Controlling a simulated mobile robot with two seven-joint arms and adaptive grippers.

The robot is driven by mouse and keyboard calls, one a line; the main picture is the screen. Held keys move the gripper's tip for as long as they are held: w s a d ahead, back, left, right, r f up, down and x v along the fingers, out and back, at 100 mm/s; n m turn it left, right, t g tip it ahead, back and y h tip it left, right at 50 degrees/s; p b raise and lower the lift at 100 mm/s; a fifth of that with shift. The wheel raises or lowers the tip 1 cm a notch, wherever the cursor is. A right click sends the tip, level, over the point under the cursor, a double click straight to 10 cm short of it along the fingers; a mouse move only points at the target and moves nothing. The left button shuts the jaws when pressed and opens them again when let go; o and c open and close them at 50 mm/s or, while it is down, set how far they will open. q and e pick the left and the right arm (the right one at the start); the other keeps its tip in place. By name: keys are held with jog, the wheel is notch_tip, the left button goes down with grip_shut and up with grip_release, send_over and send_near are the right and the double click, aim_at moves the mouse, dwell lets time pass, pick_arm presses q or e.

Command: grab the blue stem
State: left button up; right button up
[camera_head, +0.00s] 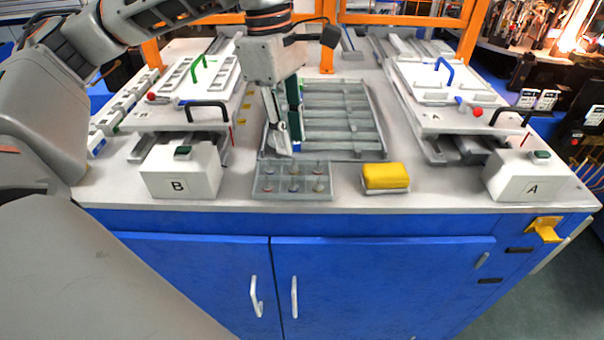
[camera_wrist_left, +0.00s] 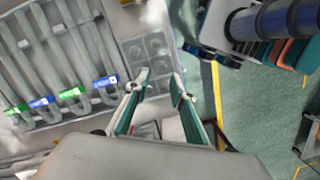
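A small grey compartment tray (camera_head: 258,194) stands at the table's front edge and holds several short stems, too small for their colours to be sure. One in the front row middle (camera_head: 293,186) looks bluish. My left gripper (camera_head: 283,150) is just behind and above the tray, pointing down. In the left wrist view its two fingers (camera_wrist_left: 160,84) are apart with nothing between them, and the tray (camera_wrist_left: 146,50) lies just past the left fingertip. The stems are not clear in that view. My right gripper is not in view.
A grey rack of channels (camera_head: 340,118) lies behind the tray. A yellow sponge (camera_head: 386,175) is to its right. White boxes marked B (camera_head: 180,173) and A (camera_head: 531,176) stand at the front left and right. Bare table lies between sponge and box A.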

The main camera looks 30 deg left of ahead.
aim_at(290, 183)
pick_arm(q)
jog(key=f, duration=0.4)
jog(key=s+f, duration=0.1)
jog(key=f, duration=0.1)
jog(key=shift+d+f, duration=0.2)
jog(key=shift+f, duration=0.05)
jog(key=shift+w+d+f, duration=0.1)
jog(key=shift+d+f, duration=0.05)
jog(key=shift+f, duration=0.35)
grip_shut()
